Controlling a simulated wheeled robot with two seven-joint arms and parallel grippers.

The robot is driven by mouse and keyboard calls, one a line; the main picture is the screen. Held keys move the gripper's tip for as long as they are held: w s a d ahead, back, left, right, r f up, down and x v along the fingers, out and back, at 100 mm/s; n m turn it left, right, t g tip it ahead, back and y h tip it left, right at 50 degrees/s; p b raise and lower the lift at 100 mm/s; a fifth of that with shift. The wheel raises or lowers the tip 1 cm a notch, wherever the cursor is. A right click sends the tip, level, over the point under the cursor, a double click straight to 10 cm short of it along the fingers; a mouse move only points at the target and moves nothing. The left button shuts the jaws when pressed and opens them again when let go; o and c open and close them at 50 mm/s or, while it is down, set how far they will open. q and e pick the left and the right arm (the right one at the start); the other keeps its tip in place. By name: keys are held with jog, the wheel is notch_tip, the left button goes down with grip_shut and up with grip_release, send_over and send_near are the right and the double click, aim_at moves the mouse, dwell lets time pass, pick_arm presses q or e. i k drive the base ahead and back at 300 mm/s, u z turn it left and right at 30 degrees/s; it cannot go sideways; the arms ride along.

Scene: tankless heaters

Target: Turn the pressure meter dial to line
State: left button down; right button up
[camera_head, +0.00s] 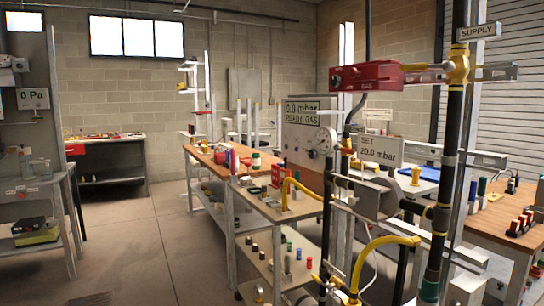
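A round white pressure dial (326,140) sits on the right side of a grey panel (296,142), right of the middle of the head view. Its needle and any line on it are too small to read. A display on the panel (302,111) reads "0.0 mbar READY GAS". A sign (380,151) to the right reads "SET 20.0 mbar". A red device (367,76) is mounted above, beside a yellow fitting (459,66) under a "SUPPLY" sign (479,32). Neither of my grippers shows in this view.
A black vertical pipe (447,180) and yellow hoses (372,255) stand in the right foreground. Another wooden table (490,228) is at right. The concrete floor (150,235) left of the bench is clear.

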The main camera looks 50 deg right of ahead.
aim_at(312, 153)
jog(key=u, duration=0.15)
jog(key=i, duration=1.45)
jog(key=z, duration=1.25)
jog(key=i, duration=0.95)
jog(key=z, duration=1)
